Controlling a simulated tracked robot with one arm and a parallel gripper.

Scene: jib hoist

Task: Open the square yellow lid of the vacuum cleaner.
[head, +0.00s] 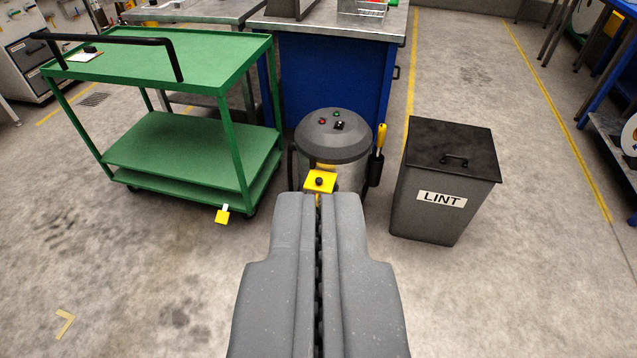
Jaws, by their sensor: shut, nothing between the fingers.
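The vacuum cleaner (345,170) is a metal drum with a dark grey domed top (333,135), standing on the floor ahead. Its square yellow lid (320,181), with a dark round knob in the middle, sits low on the drum's front. The lid appears closed. My gripper (319,198) points straight at the vacuum from the bottom of the view. Its two grey fingers are together with nothing between them. In the picture the fingertips end just below the lid, and I cannot tell how far apart they are in depth. The fingers hide the vacuum's lower front.
A green two-shelf cart (185,48) stands at the left. A dark grey bin marked LINT (440,205) stands right of the vacuum. A yellow-handled tool (380,138) hangs at the vacuum's right side. A blue cabinet (333,82) is behind.

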